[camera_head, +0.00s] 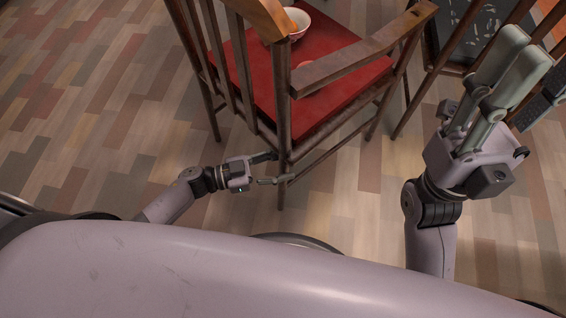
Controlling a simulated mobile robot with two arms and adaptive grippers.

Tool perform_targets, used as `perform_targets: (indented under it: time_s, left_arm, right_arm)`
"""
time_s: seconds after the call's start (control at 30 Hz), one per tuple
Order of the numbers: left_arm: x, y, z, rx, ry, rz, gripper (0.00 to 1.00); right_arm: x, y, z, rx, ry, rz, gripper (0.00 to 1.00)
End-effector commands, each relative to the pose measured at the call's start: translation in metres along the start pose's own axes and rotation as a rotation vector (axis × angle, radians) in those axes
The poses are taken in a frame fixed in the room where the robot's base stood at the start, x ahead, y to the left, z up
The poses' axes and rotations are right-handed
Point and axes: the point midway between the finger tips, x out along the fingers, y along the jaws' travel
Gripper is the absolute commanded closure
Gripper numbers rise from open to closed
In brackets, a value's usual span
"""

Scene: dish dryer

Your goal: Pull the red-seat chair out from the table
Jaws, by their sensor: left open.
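The red-seat chair has dark wooden legs, slats and armrests, and its red seat (258,82) shows at the top middle in the head view. My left gripper (281,169) is open at a front-facing chair leg below the seat. Its fingers lie at the leg, one higher and one lower in the picture; I cannot tell whether they touch it. My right gripper (528,50) is raised at the right, apart from the red-seat chair. Its fingers lie close together, and I cannot tell whether they are shut. The table cannot be made out.
Another orange item (304,65) shows partly behind the armrest. Dark slatted furniture (430,55) stands at the upper right. Plank floor (80,120) is free at the left.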

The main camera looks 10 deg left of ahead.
Motion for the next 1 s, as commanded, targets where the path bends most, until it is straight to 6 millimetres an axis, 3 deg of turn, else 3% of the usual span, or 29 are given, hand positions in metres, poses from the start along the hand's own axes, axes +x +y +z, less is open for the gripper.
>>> perform_targets:
  time_s: [0.5,0.7,1.0]
  left_arm:
    - [-0.098,0.000,0.001,-0.001,-0.004,-0.001,0.57]
    - [-0.114,0.000,0.001,-0.001,-0.002,-0.002,0.57]
    - [-0.115,-0.001,0.000,-0.001,-0.001,-0.002,0.57]
  right_arm:
    - [0.000,-0.001,0.000,0.002,-0.001,-0.004,0.60]
    - [0.000,-0.001,0.000,0.002,-0.001,-0.005,0.60]
    - [0.000,-0.001,-0.001,0.002,-0.001,-0.005,0.60]
